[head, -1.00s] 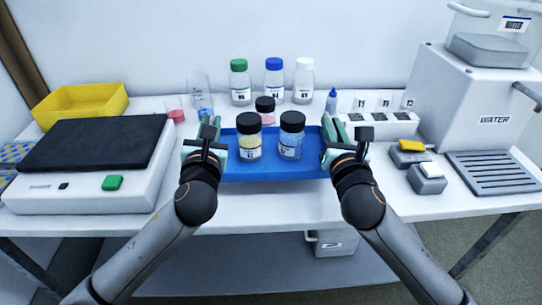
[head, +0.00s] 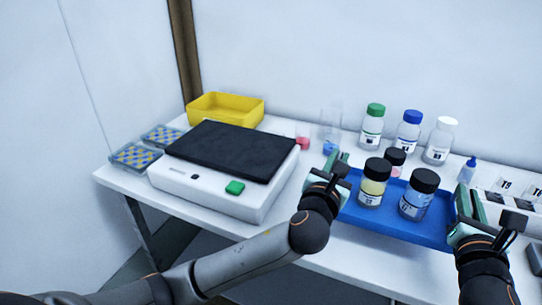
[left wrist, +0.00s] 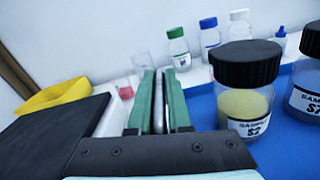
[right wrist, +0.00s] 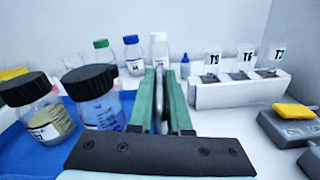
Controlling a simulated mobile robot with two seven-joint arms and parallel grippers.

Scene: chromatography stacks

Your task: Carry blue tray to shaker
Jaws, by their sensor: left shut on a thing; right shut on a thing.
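The blue tray (head: 395,222) is at the right of the head view, with two black-capped jars standing on it, one yellow (head: 373,184) and one blue (head: 419,195). A third dark-capped jar (head: 395,160) with pink contents stands behind them. My left gripper (head: 335,170) is shut on the tray's left edge. My right gripper (head: 467,212) is shut on its right edge. The shaker (head: 222,180), a white box with a black top (head: 230,150) and a green button (head: 235,187), stands left of the tray. I cannot tell whether the tray touches the table.
A yellow bin (head: 225,108) stands behind the shaker, and blue-yellow racks (head: 137,155) lie left of it. Capped bottles (head: 408,132), beakers (head: 331,125) and a small dropper bottle (head: 467,170) stand behind the tray. A white holder with labelled slots (right wrist: 240,92) is at the right.

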